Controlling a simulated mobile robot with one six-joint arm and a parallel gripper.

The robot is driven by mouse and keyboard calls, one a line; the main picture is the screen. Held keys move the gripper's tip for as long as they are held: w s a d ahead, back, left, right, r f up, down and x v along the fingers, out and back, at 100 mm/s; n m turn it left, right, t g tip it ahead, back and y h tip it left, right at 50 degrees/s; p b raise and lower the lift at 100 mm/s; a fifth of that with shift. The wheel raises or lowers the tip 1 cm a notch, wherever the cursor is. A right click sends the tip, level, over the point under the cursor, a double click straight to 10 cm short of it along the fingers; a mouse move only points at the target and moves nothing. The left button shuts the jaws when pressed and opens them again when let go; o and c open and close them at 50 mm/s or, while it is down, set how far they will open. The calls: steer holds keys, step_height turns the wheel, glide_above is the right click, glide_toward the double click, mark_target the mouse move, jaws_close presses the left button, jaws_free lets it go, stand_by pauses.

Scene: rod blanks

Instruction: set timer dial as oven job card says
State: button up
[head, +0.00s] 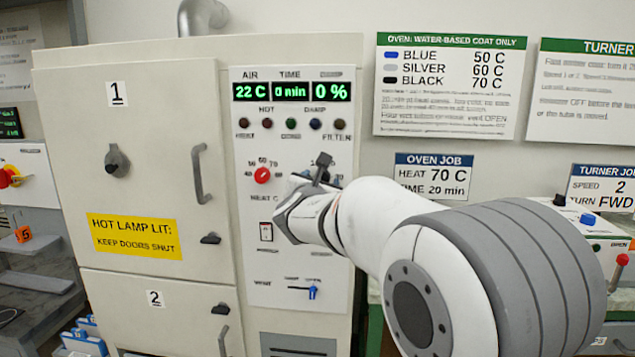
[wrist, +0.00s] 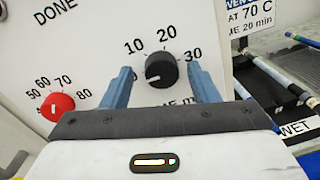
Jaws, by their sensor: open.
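The black timer dial (wrist: 160,70) shows in the wrist view on the white panel, with 10, 20 and 30 printed around it. Its white mark points lower left, towards the partly hidden low end of the scale. My gripper (wrist: 160,76) is open, one blue-grey finger on each side of the dial; contact cannot be told. In the head view my gripper (head: 322,174) is at the oven panel (head: 243,225) and covers the dial. The oven job card (head: 433,177) reads HEAT 70 C, TIME 20 min. The time display (head: 291,91) reads 0 min.
The red heat dial (head: 262,175) sits left of my gripper, with a rocker switch (head: 266,231) and blue slider (head: 312,291) below. Oven doors with handles (head: 200,173) are to the left. Racked rods (wrist: 280,80) lie at the right of the wrist view.

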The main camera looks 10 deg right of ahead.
steer(key=shift+c, duration=0.4)
steer(key=c, duration=0.9)
